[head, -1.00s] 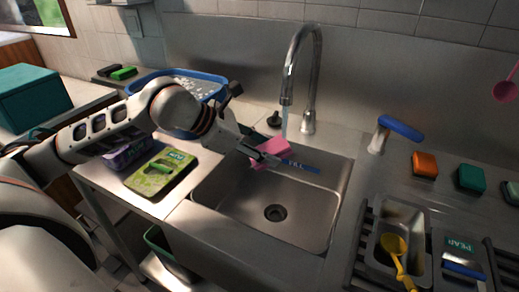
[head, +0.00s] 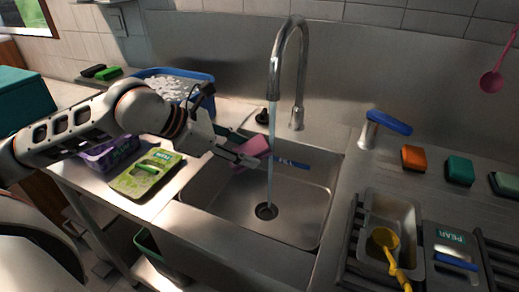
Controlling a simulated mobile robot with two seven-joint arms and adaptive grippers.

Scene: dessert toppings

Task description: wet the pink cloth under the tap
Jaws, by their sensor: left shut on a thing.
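The pink cloth (head: 252,152) is a small folded piece held over the left back part of the steel sink (head: 212,197). My left gripper (head: 250,161) comes in from the left and is shut on it. The tap (head: 303,62) is a tall curved chrome spout behind the sink. A stream of water (head: 270,150) runs from it down to the drain (head: 266,211). The cloth's right edge is right beside the stream; I cannot tell whether they touch. The cloth looks dark pink. My right gripper is not in view.
A blue-handled lever (head: 388,122) stands right of the sink. A blue tub (head: 205,80) and a green board (head: 145,178) lie to the left. Orange (head: 413,157) and teal (head: 460,170) sponges sit at right, behind a grey tray (head: 410,207) with a yellow scoop (head: 387,241).

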